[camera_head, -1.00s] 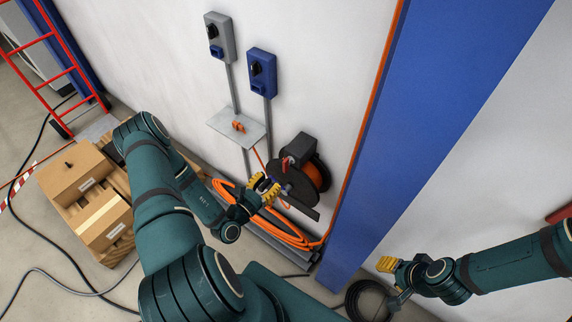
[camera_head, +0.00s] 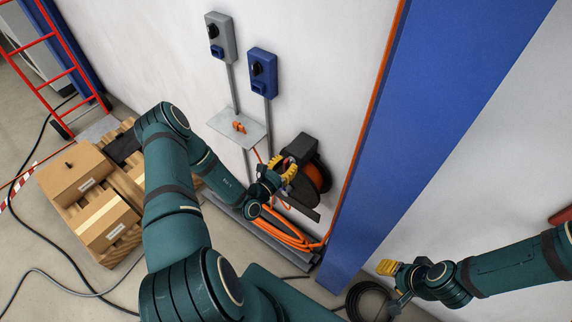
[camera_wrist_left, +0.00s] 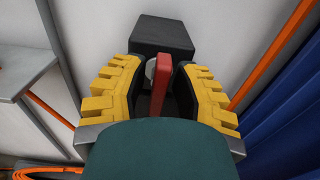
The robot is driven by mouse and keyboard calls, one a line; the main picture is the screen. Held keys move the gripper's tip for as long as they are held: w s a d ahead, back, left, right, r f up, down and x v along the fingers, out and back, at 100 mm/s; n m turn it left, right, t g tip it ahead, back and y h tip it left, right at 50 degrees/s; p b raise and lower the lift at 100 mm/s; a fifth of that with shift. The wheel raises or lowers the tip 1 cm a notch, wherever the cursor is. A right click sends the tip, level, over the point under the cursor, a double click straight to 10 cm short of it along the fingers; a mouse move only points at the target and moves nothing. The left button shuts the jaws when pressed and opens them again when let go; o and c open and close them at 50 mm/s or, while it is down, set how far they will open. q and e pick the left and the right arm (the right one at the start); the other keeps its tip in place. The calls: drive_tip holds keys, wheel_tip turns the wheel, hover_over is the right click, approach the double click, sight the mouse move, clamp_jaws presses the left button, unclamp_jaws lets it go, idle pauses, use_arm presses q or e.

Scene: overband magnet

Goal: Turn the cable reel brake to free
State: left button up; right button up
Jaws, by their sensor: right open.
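The cable reel (camera_head: 318,176), wound with orange cable, is mounted low on the white wall with a dark housing (camera_head: 299,146) above it. The red brake lever (camera_wrist_left: 161,88) stands upright in front of the dark housing in the left wrist view; in the head view it is mostly hidden by my gripper. My left gripper (camera_head: 286,169) is at the reel. In the left wrist view its yellow fingers (camera_wrist_left: 162,78) stand apart on both sides of the lever, with visible gaps. My right gripper (camera_head: 390,270) is open and empty, far from the reel at lower right.
A grey shelf (camera_head: 236,127) sticks out left of the reel, below grey (camera_head: 221,38) and blue (camera_head: 262,73) switch boxes. A blue column (camera_head: 425,130) stands to the right. Orange cable coils (camera_head: 283,236) lie below. Cardboard boxes (camera_head: 75,175) are at left.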

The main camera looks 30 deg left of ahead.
use_arm(q)
clamp_jaws()
drive_tip(key=n, duration=0.2)
drive_tip(key=n+p, duration=0.1)
drive_tip(key=shift+a+r+n, duration=0.1)
drive_tip(key=shift+a+n, duration=0.1)
drive_tip(key=shift+n, duration=0.2)
drive_tip(key=n+p, duration=0.1)
drive_tip(key=n, duration=0.3)
drive_tip(key=shift+a+n, duration=0.15)
drive_tip(key=shift+n, duration=0.15)
drive_tip(key=n, duration=0.4)
drive_tip(key=shift+a+f, duration=0.1)
drive_tip(key=shift+f, duration=0.15)
drive_tip(key=shift+w+f+n, duration=0.1)
drive_tip(key=shift+f+n, duration=0.05)
drive_tip(key=shift+n, duration=2.55)
